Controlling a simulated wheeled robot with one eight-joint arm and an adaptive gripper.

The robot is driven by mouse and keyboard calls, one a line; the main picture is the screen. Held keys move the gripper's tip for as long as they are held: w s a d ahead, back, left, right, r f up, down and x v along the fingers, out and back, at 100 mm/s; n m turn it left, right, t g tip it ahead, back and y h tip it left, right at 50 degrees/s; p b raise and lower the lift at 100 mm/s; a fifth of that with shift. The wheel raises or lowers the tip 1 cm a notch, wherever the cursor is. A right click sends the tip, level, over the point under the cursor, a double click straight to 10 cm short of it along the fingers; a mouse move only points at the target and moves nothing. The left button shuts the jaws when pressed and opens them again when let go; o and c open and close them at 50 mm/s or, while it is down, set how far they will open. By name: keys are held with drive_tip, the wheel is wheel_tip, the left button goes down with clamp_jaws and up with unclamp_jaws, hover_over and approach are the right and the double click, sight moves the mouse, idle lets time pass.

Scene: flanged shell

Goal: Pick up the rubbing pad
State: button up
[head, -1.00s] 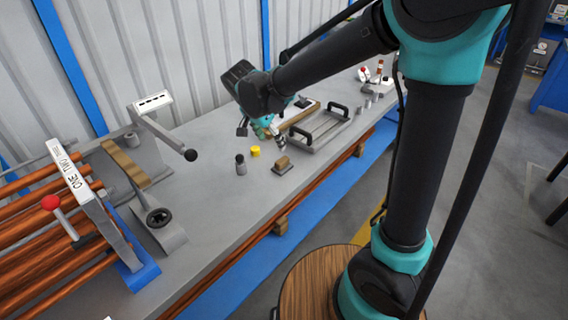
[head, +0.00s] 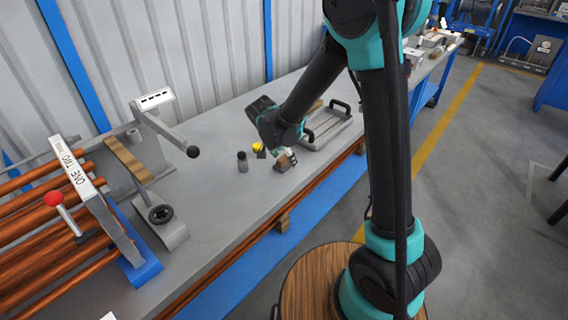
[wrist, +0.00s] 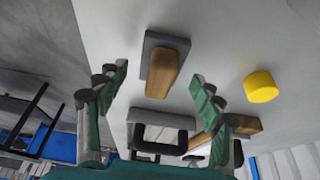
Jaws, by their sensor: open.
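The rubbing pad (head: 281,168), a wooden grip on a flat grey base, lies on the grey bench near its front edge. In the wrist view the pad (wrist: 165,73) shows between the fingers, beyond their tips. My gripper (head: 288,156) is low over the bench at the pad and partly covers it in the head view. In the wrist view my gripper (wrist: 160,78) is open, one finger on each side of the pad, with nothing held. Whether the fingers touch the pad cannot be told.
A metal tray with black handles (head: 330,127) lies behind to the right. A clamp fixture (head: 160,215) with copper pipes fills the bench's left end. Bare bench lies between.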

sight(284, 157)
drive_tip(key=shift+f, duration=0.25)
drive_tip(key=shift+c, duration=0.4)
drive_tip(key=c, duration=1.2)
drive_tip(key=shift+r, duration=0.2)
wheel_tip(284, 157, up, 20)
drive_tip(key=shift+f, duration=0.15)
